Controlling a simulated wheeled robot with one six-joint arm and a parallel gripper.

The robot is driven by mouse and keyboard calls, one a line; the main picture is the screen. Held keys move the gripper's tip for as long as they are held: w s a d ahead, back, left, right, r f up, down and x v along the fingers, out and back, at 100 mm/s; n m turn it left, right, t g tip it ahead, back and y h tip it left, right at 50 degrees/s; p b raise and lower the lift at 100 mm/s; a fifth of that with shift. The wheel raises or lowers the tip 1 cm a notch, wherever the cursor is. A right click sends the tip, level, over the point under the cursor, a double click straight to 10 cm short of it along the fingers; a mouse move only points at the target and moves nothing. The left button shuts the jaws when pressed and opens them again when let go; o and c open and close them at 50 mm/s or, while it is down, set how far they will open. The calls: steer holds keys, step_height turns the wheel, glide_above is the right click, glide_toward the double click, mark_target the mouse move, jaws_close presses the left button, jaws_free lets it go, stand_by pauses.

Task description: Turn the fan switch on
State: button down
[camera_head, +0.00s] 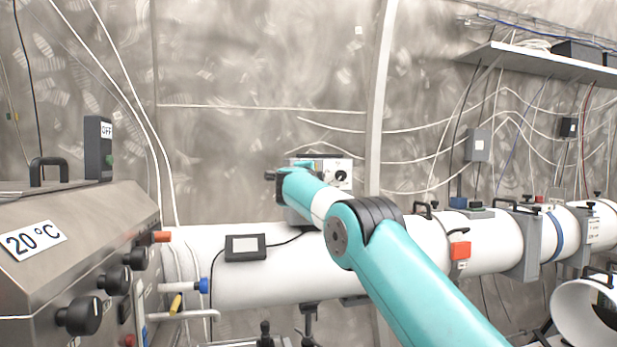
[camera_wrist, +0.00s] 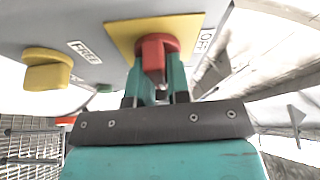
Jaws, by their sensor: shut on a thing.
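In the wrist view, a red rotary switch knob (camera_wrist: 153,46) sits on a square yellow plate (camera_wrist: 118,34) on a grey box (camera_wrist: 60,15). An OFF label (camera_wrist: 205,40) is beside the plate on the right. My gripper (camera_wrist: 157,78) has its two teal fingers shut on the red knob. In the head view, my arm reaches to a grey box with a white panel and black dial (camera_head: 341,176) behind the white pipe; the arm hides the fingers and the red knob.
A yellow knob (camera_wrist: 47,70) with a FREE label (camera_wrist: 85,52) is left of the red one. The white pipe (camera_head: 270,265) crosses below my arm. A steel cabinet (camera_head: 75,230) with black knobs stands left, and a shelf (camera_head: 545,62) hangs upper right.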

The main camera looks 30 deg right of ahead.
steer(key=shift+r+m, duration=0.15)
steer(key=shift+m, duration=0.45)
steer(key=c, duration=1.1)
jaws_free()
steer(key=shift+r+b+v, duration=0.15)
steer(key=shift+b+v, duration=2.1)
steer(key=shift+v, duration=2.1)
steer(key=shift+r+b+v, duration=0.15)
steer(key=shift+b+v, duration=2.05)
steer(key=shift+v, duration=2.15)
steer(key=shift+f, duration=0.1)
